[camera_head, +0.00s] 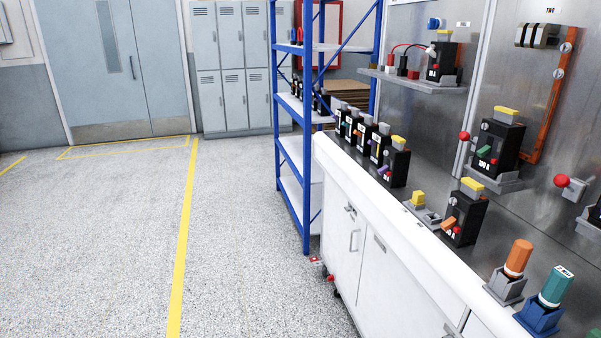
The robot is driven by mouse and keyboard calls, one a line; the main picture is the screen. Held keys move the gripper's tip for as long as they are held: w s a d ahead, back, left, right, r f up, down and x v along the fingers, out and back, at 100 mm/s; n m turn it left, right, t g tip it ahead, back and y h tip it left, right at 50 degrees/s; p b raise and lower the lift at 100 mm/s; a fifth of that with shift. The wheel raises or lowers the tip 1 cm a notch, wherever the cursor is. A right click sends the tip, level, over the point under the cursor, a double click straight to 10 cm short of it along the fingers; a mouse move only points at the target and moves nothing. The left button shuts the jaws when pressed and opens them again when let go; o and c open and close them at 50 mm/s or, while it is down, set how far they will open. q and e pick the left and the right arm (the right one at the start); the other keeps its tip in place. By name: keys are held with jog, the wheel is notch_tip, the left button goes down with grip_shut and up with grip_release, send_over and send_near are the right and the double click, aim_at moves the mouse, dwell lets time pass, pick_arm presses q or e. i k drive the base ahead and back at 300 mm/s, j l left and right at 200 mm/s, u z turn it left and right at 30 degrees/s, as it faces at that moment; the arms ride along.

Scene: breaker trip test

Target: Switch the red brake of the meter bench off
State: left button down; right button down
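A small red part (315,260) sits low at the near left corner of the white bench (352,205), just above the floor. A second red part (330,278) shows just below it, beside a dark caster. They look like caster brake pedals, but they are too small to tell their position. Red round knobs also show on the metal back panel, one at mid-height (463,136) and one at the right (561,181). I cannot tell from the picture which red part is the named brake. Neither of my grippers is in view.
The bench top carries several black breakers (398,163), an orange-handled tool (518,260) and a teal-handled tool (555,288) in holders. A blue shelf rack (280,130) stands beyond the bench. The speckled floor at left is clear, with a yellow line (184,235).

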aim_at(317, 262)
jog(key=i+j+u, duration=0.1)
jog(key=i+u, duration=0.35)
jog(key=i, duration=1.6)
jog(key=i+j+z, duration=0.2)
jog(key=i+z, duration=0.25)
jog(key=i, duration=0.25)
jog(key=i+j+z, duration=0.4)
jog(key=i, duration=0.3)
jog(key=i+j+z, duration=0.45)
jog(key=i+j, duration=0.15)
